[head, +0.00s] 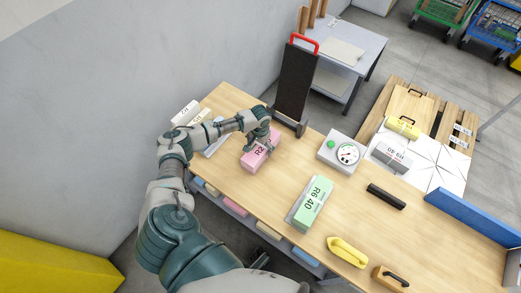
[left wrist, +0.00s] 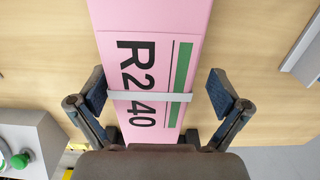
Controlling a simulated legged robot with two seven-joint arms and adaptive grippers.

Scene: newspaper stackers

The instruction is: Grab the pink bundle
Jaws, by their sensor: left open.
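The pink bundle (head: 255,158) lies on the wooden table, in the far left part of the head view. In the left wrist view the pink bundle (left wrist: 150,28) carries the label "R2 40", a green stripe and a pale band across it. My left gripper (head: 264,143) is over the bundle's far end. In the left wrist view my left gripper (left wrist: 158,92) is open, with one finger on each side of the bundle. A gap shows between each finger and the bundle's sides. My right gripper is not in view.
A green bundle (head: 312,203) and a dial scale (head: 341,152) are to the right on the table (head: 270,212). A black upright stand with a red handle (head: 304,43) rises behind. White bundles (head: 186,113) lie at left. A black bar (head: 386,196) and a yellow tool (head: 347,252) lie further right.

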